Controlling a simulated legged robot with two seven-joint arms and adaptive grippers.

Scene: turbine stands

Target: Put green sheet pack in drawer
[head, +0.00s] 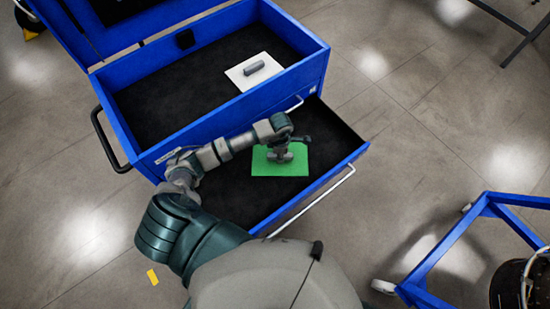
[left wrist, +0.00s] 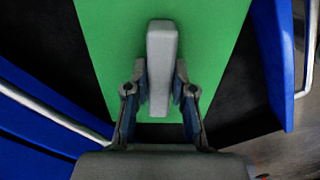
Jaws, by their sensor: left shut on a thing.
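The green sheet pack (head: 265,167) is a flat green sheet with a grey handle block on top. It is over the black floor of the open drawer (head: 230,205) of the blue tool cart. My left gripper (head: 280,157) is above it. In the left wrist view, both fingers of the left gripper (left wrist: 160,95) are shut on the grey handle (left wrist: 161,60) of the green pack (left wrist: 215,30). I cannot tell whether the pack touches the drawer floor. My right gripper is not in view.
The cart's open top tray (head: 180,95) holds a white sheet pack (head: 241,76) with a grey handle. The drawer's front edge has a silver handle bar (head: 315,200). A blue wheeled frame (head: 440,255) stands at the lower right. Grey floor lies between.

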